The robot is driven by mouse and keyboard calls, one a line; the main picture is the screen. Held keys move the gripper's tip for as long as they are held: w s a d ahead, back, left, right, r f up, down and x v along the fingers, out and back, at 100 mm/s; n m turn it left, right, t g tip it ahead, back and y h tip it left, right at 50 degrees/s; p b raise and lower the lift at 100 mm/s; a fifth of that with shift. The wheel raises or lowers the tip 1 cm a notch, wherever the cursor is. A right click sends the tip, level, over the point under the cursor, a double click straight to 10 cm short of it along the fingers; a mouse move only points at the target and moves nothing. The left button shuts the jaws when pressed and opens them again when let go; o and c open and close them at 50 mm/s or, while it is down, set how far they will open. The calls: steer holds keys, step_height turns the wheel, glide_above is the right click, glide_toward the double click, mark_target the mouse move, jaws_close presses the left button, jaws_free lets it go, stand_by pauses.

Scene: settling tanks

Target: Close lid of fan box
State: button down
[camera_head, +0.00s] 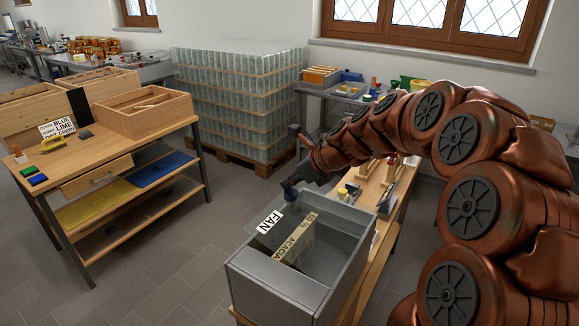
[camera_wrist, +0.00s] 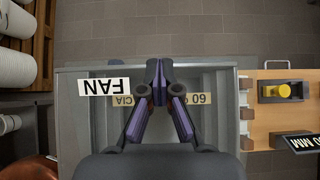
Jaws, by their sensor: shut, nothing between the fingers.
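The fan box (camera_head: 345,268) is an open-looking grey box at the front centre, standing on a wooden bench. A white FAN label (camera_head: 268,222) sits by its far left edge, on what looks like a see-through panel; whether this is the lid, and its exact angle, I cannot tell. The label also shows in the wrist view (camera_wrist: 104,87). A pale strip lettered ACACIA (camera_head: 296,240) shows inside the box outline. My gripper (camera_head: 290,191) is above the box's far left side, fingers together and empty. In the wrist view, my gripper (camera_wrist: 157,82) covers part of the strip.
The wooden bench (camera_wrist: 276,112) continues beside the box, with a yellow item (camera_wrist: 284,91) and a black 60 MM sign (camera_wrist: 300,142). A palletised stack of glass jars (camera_head: 238,100) stands behind. A wooden table (camera_head: 108,165) is at left, with open grey floor between.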

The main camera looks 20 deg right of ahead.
mark_target(284, 201)
steer(key=shift+w+a+f+p, duration=0.15)
steer(key=shift+f, duration=0.25)
steer(key=shift+w+a+f+p, duration=0.1)
steer(key=shift+w+f+p, duration=0.05)
steer(key=shift+f, duration=0.25)
steer(key=shift+w+a+f+g+p, duration=0.15)
steer(key=shift+w+f+p, duration=0.1)
steer(key=shift+f, duration=0.25)
steer(key=shift+w+a+f+g+p, duration=0.1)
steer(key=shift+f+g+p, duration=0.1)
steer(key=shift+f, duration=0.25)
steer(key=shift+w+f+g+h, duration=0.1)
steer(key=shift+f+g+h, duration=0.15)
steer(key=shift+f+h, duration=0.25)
steer(key=shift+a+f+p, duration=0.1)
steer(key=shift+f+p, duration=0.15)
steer(key=shift+p, duration=0.05)
steer(key=shift+f, duration=0.2)
steer(key=shift+r, duration=0.1)
